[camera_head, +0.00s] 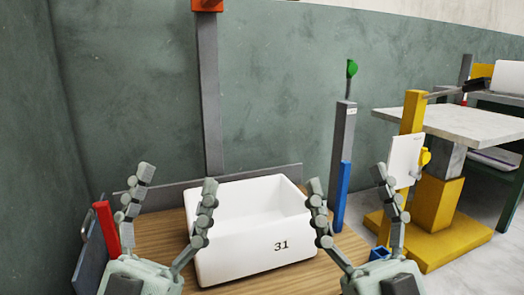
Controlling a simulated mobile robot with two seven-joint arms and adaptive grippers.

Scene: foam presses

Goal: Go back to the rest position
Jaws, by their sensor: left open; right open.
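My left gripper (177,180) is open and empty, fingers pointing up, at the lower left of the head view. Its right finger overlaps the left side of the white box in the picture. My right gripper (347,180) is also open and empty, fingers up, at the lower right. Its left finger overlaps the box's right edge in the picture. The white box (258,255), marked 31, stands on the wooden table (160,230) between the two grippers. Its inside looks empty, but part of its floor is hidden. I cannot tell whether a finger touches it.
A grey post (209,100) with a red top rises behind the box. A red post (105,228) stands left. A blue bar (342,195) and a grey post with a green knob (351,68) stand right. A yellow stand (437,205) and white-topped table (460,122) are farther right.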

